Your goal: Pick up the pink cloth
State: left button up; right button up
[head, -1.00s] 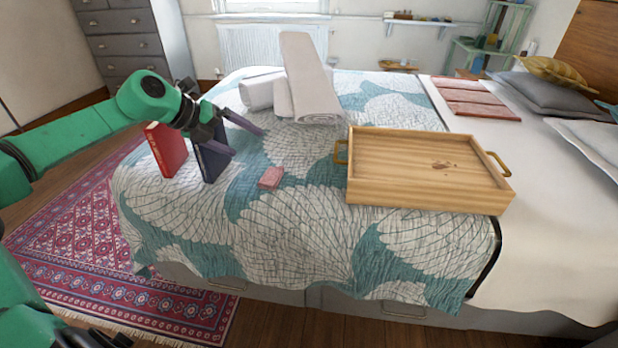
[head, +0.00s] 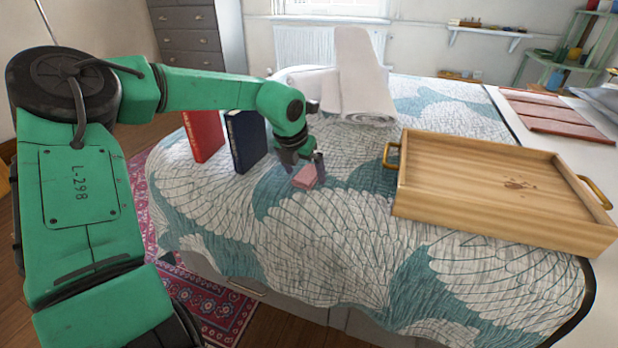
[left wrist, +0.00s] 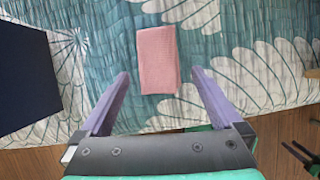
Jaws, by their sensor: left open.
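The pink cloth (head: 305,176) is a small folded rectangle lying on the patterned bedspread, left of the wooden tray. It also shows in the left wrist view (left wrist: 157,60), flat and whole, ahead of the fingertips and between their lines. I cannot tell the exact height of the fingers above the cloth.
A dark blue book (head: 246,140) and a red book (head: 204,135) stand upright left of the gripper. A wooden tray (head: 480,212) with handles lies to the right. Rolled white towels (head: 362,80) lie behind. The bedspread in front of the cloth is clear.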

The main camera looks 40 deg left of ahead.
aim_at(305, 174)
pick_arm(q)
jog(key=shift+w+a+f, duration=0.1)
jog(key=shift+w+f, duration=0.25)
jog(key=shift+f, duration=0.25)
jog(key=shift+s+r, duration=0.1)
jog(key=c, duration=1.4)
pick_arm(e)
jog(key=shift+r, duration=0.3)
pick_arm(q)
jog(key=shift+r, duration=0.3)
notch_tip(305, 174, up, 19)
jog(key=p, duration=0.4)
jog(key=shift+r, duration=0.2)
pick_arm(e)
notch_tip(305, 174, down, 11)
jog(key=s+d, duration=0.1)
jog(key=shift+s+d+r+h, duration=0.15)
jog(key=shift+s+d+h, duration=0.05)
jog(key=shift+d+h, duration=0.1)
